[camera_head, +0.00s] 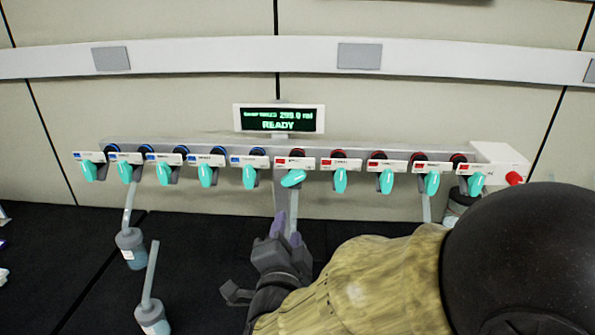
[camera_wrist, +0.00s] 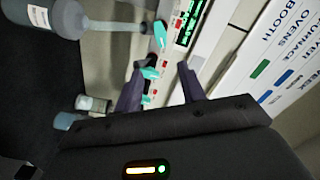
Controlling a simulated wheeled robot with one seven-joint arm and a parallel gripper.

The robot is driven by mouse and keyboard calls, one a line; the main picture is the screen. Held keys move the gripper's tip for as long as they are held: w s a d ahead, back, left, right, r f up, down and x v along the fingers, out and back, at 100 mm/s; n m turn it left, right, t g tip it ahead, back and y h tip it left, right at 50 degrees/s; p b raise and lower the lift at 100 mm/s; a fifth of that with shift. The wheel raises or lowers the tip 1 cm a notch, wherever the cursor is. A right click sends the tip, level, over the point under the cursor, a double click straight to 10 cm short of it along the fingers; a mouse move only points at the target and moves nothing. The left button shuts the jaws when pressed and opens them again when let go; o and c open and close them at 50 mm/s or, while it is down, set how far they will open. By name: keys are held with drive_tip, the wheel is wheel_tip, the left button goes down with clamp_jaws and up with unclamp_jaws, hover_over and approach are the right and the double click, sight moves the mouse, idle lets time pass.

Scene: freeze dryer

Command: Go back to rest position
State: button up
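The freeze dryer manifold (camera_head: 225,147) runs along the wall in the head view, with a row of teal valve handles. Most handles hang down; one teal handle (camera_head: 293,178) near the middle is turned sideways. The display (camera_head: 279,120) above reads "READY". My gripper (camera_head: 287,224) is in front of and below the turned handle, and appears apart from it. In the wrist view my gripper (camera_wrist: 162,80) has its two purple fingers spread with nothing seen held between them; teal handles (camera_wrist: 150,73) show beyond.
A bottle (camera_head: 131,248) hangs from a tube at the left valve. Another bottle (camera_head: 152,318) with a tube stands on the dark bench (camera_head: 195,255) nearer me. A red knob (camera_head: 514,178) is at the manifold's right end. The bench left of my arm is partly clear.

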drive_tip(key=w+d+f+n+g+y, duration=0.25)
drive_tip(key=d+f+n+g, duration=0.45)
drive_tip(key=f, duration=0.4)
drive_tip(key=s+d+f+n+g+h, duration=0.1)
drive_tip(key=s+d+f+n+g, duration=0.1)
drive_tip(key=s+d+f+g, duration=0.1)
drive_tip(key=s+d+f+n+g+h+p, duration=0.1)
drive_tip(key=s+d+f+n+g, duration=0.2)
drive_tip(key=s+d+g, duration=0.2)
drive_tip(key=s+d, duration=0.3)
drive_tip(key=shift+d, duration=0.4)
